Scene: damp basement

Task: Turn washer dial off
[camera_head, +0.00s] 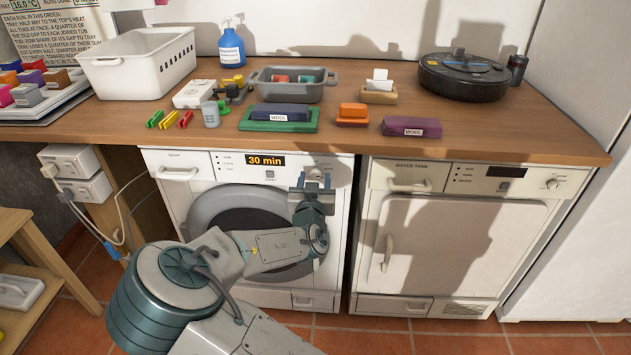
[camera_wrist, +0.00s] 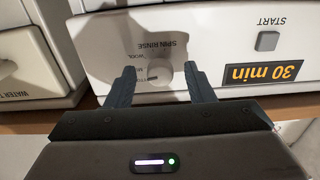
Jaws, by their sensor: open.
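The washer (camera_head: 178,187) stands under the counter at the left, its round door closed and its display (camera_head: 265,160) lit with "30 min". My gripper (camera_head: 314,184) is at the right of the washer's control panel. The wrist view shows the panel upside down, with the pale round washer dial (camera_wrist: 159,75) and its labels "SPIN RINSE" and "WOOL". My gripper (camera_wrist: 160,72) is open there, one dark finger on each side of the dial. I cannot tell whether the fingers touch it. The dial's pointer is too unclear to read, and my gripper mostly covers the dial in the head view.
A second machine (camera_head: 455,235) stands right of the washer, with its own small knob (camera_head: 553,184). The wooden counter (camera_head: 350,140) overhangs both and carries a white basket (camera_head: 140,75), a grey tub (camera_head: 290,93) and a black round device (camera_head: 470,78). A START button (camera_wrist: 267,41) is near the display.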

